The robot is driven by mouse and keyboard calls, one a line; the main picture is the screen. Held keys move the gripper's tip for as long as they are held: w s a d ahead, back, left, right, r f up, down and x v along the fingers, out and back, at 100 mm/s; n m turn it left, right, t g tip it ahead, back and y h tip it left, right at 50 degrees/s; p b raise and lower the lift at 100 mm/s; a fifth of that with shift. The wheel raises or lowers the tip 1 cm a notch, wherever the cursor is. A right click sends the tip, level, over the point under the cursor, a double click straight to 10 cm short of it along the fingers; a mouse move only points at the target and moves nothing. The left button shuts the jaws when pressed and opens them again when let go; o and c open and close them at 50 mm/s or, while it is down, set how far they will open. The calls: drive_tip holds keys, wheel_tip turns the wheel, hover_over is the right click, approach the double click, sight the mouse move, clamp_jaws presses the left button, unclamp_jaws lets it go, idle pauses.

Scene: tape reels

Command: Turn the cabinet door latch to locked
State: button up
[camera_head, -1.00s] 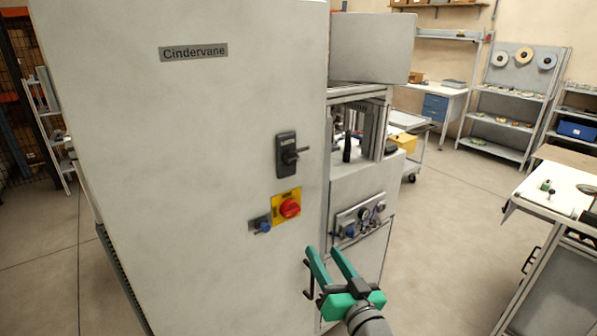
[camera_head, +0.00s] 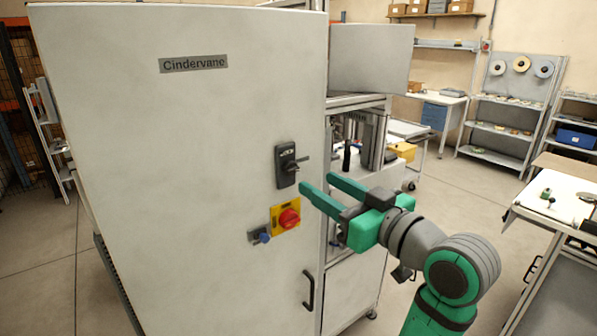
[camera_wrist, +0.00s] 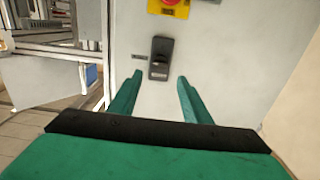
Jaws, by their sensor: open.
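The cabinet door latch (camera_head: 286,150) is a dark upright plate on the pale cabinet door, with a short handle (camera_head: 302,160) sticking out to the right. In the wrist view the latch plate (camera_wrist: 161,50) shows beyond and between my fingertips. My gripper (camera_head: 318,185) is open, its two green fingers pointing at the door just below and right of the latch. It also shows in the wrist view (camera_wrist: 160,78), with nothing between the fingers. The fingers look apart from the latch; the exact gap is hard to judge.
A red knob (camera_head: 289,218) on a yellow plate sits below the latch, with a blue knob (camera_head: 262,236) beside it. A black door pull (camera_head: 308,290) is lower down. A machine (camera_head: 368,140) stands right of the cabinet. A workbench (camera_head: 540,205) is far right.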

sight(294, 169)
drive_tip(key=x, duration=0.8)
drive_tip(key=shift+w+a, duration=0.2)
drive_tip(key=shift+w, duration=0.1)
drive_tip(key=shift+a, duration=0.1)
drive_tip(key=shift+s, duration=0.1)
drive_tip(key=c, duration=1)
